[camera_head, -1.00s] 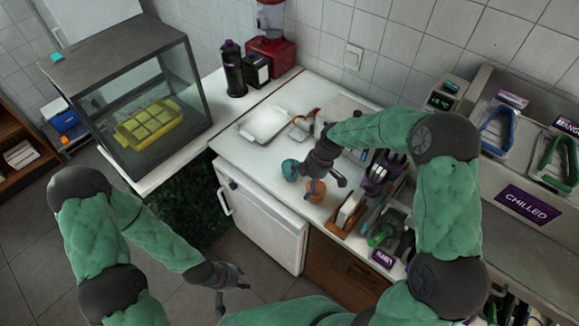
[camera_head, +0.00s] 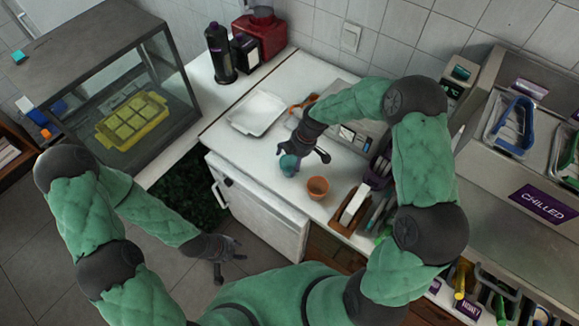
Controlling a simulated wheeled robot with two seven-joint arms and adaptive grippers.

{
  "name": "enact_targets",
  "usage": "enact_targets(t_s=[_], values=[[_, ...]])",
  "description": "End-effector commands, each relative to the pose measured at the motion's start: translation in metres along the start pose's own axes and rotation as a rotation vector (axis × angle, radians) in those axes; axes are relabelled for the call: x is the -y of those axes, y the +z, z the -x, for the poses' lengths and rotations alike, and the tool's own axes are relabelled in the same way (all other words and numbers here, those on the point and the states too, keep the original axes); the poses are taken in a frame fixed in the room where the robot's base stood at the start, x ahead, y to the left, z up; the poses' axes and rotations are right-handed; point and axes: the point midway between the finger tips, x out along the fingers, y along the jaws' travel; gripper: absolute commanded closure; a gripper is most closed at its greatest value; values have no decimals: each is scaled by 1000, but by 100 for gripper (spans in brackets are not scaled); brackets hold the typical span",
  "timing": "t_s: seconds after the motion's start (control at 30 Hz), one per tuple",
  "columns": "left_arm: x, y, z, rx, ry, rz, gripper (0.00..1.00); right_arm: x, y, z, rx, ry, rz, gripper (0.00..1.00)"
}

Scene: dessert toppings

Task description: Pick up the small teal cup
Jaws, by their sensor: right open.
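The small teal cup (camera_head: 289,165) stands on the white counter, left of a terracotta cup (camera_head: 317,187). My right gripper (camera_head: 303,156) is open above the counter. One finger overlaps the top of the teal cup in this view, and the other points off to its right. I cannot tell whether the finger touches the cup. My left gripper (camera_head: 231,268) is open and empty, low in front of the cabinet, well away from the cups.
A white tray (camera_head: 258,113) lies on the counter behind the cups. An orange-handled tool (camera_head: 304,102) lies near it. A holder with upright items (camera_head: 353,205) stands right of the terracotta cup. A glass case with a yellow tray (camera_head: 132,122) is at left.

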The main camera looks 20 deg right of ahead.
Motion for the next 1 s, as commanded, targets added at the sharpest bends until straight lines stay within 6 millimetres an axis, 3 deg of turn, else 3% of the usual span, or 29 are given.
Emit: enact_targets(t_s=[0.43, 0.77, 0.9, 1.0], values=[[1, 0, -3, -1, 0, 0, 60, -2, 1, -50, 0, 1, -1, 11], [1, 0, -3, -1, 0, 0, 60, -3, 0, -56, -1, 3, -1, 11], [1, 0, -3, -1, 0, 0, 60, -3, 0, -56, -1, 3, -1, 48], [1, 0, -3, -1, 0, 0, 60, -3, 0, -56, 0, 3, -1, 57]])
